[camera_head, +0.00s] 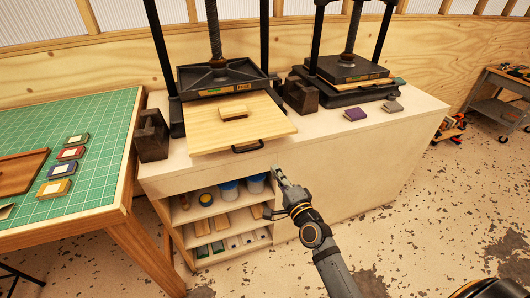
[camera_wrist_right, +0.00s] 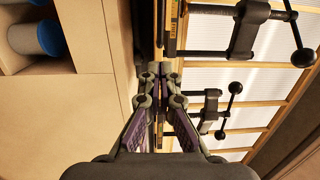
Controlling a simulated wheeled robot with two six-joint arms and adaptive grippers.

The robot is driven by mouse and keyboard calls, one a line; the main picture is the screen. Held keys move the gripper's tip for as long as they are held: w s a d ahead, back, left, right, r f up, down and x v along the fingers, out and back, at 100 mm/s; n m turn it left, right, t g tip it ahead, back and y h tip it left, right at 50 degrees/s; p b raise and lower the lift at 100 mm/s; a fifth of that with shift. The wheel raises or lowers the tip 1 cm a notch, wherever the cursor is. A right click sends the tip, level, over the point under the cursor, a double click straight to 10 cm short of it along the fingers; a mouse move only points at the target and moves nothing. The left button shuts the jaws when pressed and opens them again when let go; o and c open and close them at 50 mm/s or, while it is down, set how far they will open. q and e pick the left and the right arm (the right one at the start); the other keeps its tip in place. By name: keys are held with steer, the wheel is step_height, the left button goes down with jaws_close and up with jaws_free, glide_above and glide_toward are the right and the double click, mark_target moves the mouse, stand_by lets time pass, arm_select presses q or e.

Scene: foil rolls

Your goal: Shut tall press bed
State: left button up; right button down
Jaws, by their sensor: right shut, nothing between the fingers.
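The left press (camera_head: 215,79) stands on the pale cabinet, with tall black posts and a screw running out of the top of view. Its wooden bed (camera_head: 207,128) sticks out forward, past the cabinet's front edge, with a small light block (camera_head: 234,112) lying on it. A black handle (camera_head: 248,147) is on the bed's front edge. My right gripper (camera_head: 278,172) is shut and empty, below and a little right of the handle, apart from it, in front of the cabinet. Its closed fingers also show in the right wrist view (camera_wrist_right: 160,70). My left gripper is not in view.
A second press (camera_head: 345,75) stands to the right, with a purple block (camera_head: 355,114) before it. Dark weights (camera_head: 301,95) flank the left press. Open shelves (camera_head: 220,222) hold tubs below. A green-matted table (camera_head: 80,150) is at left. The floor at right is mostly clear.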

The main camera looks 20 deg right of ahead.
steer(key=w, duration=0.9)
steer(key=shift+a+r, duration=0.2)
steer(key=shift+a, duration=0.25)
steer(key=shift+w, duration=0.1)
